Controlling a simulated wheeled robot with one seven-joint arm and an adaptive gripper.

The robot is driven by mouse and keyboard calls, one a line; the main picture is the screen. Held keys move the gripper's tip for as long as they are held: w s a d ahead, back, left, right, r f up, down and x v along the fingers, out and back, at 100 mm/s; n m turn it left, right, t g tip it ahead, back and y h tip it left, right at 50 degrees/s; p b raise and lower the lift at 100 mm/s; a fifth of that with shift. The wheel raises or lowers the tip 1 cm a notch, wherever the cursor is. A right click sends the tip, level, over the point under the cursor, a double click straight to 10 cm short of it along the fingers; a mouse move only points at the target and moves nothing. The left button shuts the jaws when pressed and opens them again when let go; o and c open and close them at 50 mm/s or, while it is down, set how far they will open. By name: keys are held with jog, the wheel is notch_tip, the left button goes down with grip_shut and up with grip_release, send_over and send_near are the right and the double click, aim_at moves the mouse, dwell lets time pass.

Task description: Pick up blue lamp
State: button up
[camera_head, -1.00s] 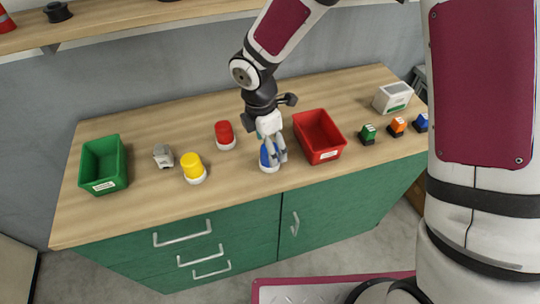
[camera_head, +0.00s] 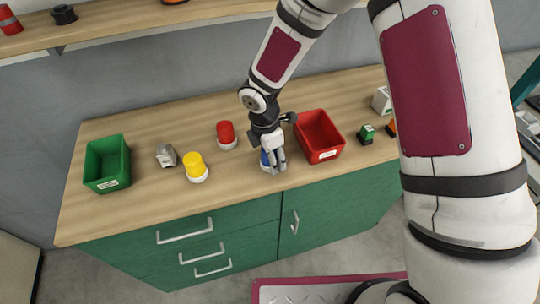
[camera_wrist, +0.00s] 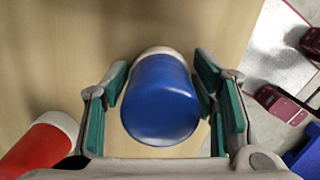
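The blue lamp (camera_head: 264,158), a rounded blue dome on a white base, stands upright on the wooden counter top, partly hidden by my gripper (camera_head: 271,162) in the head view. In the wrist view the blue lamp (camera_wrist: 160,100) sits between the two teal finger pads of my gripper (camera_wrist: 162,85). The pads are spread on either side of the lamp, very close to it, with narrow gaps seeming to remain. The gripper is pointed down from above. Contact with the lamp is not clearly visible.
A red lamp (camera_head: 226,134) and a yellow lamp (camera_head: 194,165) stand to the left, with a grey object (camera_head: 166,155) and a green bin (camera_head: 126,160). A red bin (camera_head: 339,147) is close on the right. A green-topped button (camera_head: 366,132) stands beyond it. A shelf (camera_head: 120,30) runs behind.

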jog(key=c, duration=0.6)
jog(key=shift+r, duration=0.15)
